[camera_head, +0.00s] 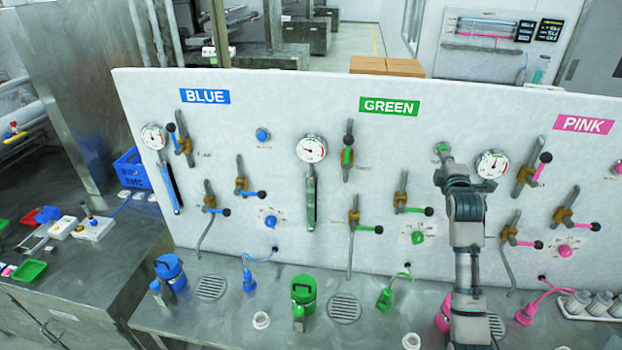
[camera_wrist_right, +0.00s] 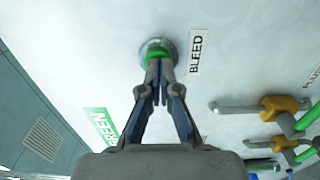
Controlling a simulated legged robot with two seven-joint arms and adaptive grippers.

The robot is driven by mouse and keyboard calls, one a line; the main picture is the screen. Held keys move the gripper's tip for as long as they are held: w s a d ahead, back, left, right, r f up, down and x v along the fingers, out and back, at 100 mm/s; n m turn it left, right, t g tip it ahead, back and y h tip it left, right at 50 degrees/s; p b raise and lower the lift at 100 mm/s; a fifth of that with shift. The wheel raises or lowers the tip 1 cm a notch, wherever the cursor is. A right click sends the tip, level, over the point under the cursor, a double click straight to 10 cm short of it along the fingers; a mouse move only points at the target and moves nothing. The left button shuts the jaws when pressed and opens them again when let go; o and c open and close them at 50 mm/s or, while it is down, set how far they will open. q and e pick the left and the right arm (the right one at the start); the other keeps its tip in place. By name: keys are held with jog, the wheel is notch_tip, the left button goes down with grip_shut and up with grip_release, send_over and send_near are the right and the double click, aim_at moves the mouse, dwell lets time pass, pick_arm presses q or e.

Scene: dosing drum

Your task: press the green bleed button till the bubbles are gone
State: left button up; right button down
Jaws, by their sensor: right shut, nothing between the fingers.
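The green bleed button (camera_head: 442,147) sits in a metal ring on the white panel, right of the GREEN label (camera_head: 389,106). In the right wrist view the button (camera_wrist_right: 157,52) shows beside a BLEED label (camera_wrist_right: 196,52). My right gripper (camera_head: 445,162) is shut and empty. Its closed fingertips (camera_wrist_right: 160,65) are at the button and cover its lower part. I cannot tell how far the button is pushed in. The green section's sight tube (camera_head: 310,203) hangs below a round gauge (camera_head: 311,148); bubbles are too small to make out. My left gripper is out of view.
A pink-section gauge (camera_head: 493,164) is close to the right of my right arm. A green-handled valve (camera_head: 404,195) is to its left, and a green knob (camera_head: 417,237) is lower down. Green and blue canisters (camera_head: 303,291) (camera_head: 170,268) stand on the steel bench below.

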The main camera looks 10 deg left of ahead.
jog(key=shift+w, duration=0.45)
jog(key=shift+s, duration=0.95)
jog(key=shift+w, duration=0.2)
jog(key=shift+w, duration=0.75)
jog(key=shift+s, duration=0.15)
jog(key=shift+s, duration=0.8)
